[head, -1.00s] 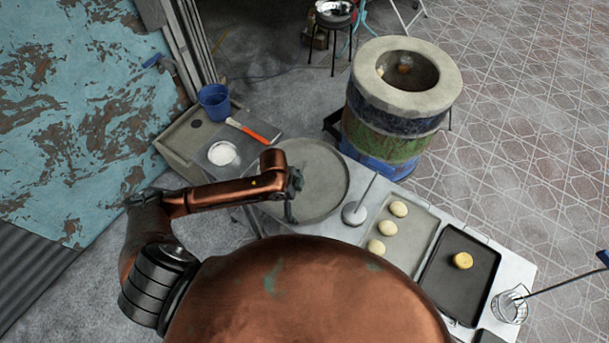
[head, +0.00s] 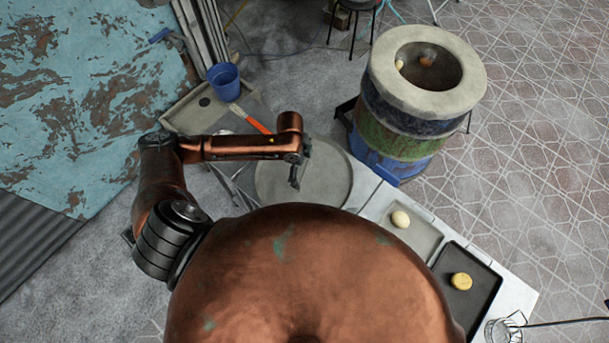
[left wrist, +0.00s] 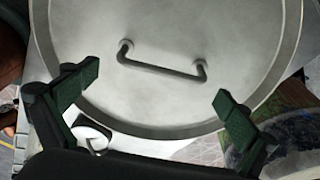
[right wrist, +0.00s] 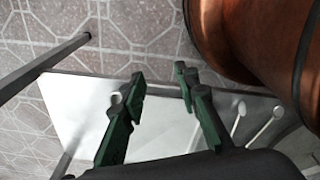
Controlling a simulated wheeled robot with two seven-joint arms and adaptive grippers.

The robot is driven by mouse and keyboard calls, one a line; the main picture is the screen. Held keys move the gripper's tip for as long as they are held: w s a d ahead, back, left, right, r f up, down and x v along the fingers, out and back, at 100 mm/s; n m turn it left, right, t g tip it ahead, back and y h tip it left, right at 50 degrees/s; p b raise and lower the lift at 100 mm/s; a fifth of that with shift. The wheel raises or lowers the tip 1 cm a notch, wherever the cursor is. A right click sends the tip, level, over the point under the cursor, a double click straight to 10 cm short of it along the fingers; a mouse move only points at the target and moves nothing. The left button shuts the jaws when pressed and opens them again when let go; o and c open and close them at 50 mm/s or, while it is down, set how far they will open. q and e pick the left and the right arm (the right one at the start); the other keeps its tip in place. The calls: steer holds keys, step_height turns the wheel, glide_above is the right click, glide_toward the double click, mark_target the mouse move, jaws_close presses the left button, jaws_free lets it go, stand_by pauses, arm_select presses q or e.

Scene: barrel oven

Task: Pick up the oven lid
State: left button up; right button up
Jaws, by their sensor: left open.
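The oven lid (head: 335,170) is a round grey metal disc lying on the table. In the left wrist view the lid (left wrist: 215,30) shows a raised rim and a dark bar handle (left wrist: 160,65) in the middle. My left gripper (head: 297,178) is over the lid in the head view. In the left wrist view its fingers (left wrist: 157,102) are wide apart and empty, with the handle ahead of them, not between the tips. The barrel oven (head: 400,135) has an open top. My right gripper (right wrist: 163,85) is open and empty over a pale surface; it is not visible in the head view.
A tray with a dough ball (head: 400,218) and a dark tray with a yellow bun (head: 461,281) are right of the lid. A blue bucket (head: 223,78) and an orange-handled brush (head: 250,118) are at the back left. A glass container (head: 502,331) stands at the front right.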

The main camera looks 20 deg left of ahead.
mark_target(304, 171)
arm_select(q)
steer(key=f, duration=0.2)
steer(key=shift+w+f, duration=0.2)
steer(key=shift+f, duration=0.2)
steer(key=shift+d+f, duration=0.15)
steer(key=shift+f, duration=0.8)
steer(key=c, duration=1.4)
steer(key=shift+c, duration=1.3)
arm_select(e)
steer(key=shift+w+a+r, duration=0.1)
steer(key=shift+w+r, duration=0.1)
steer(key=shift+w, duration=0.15)
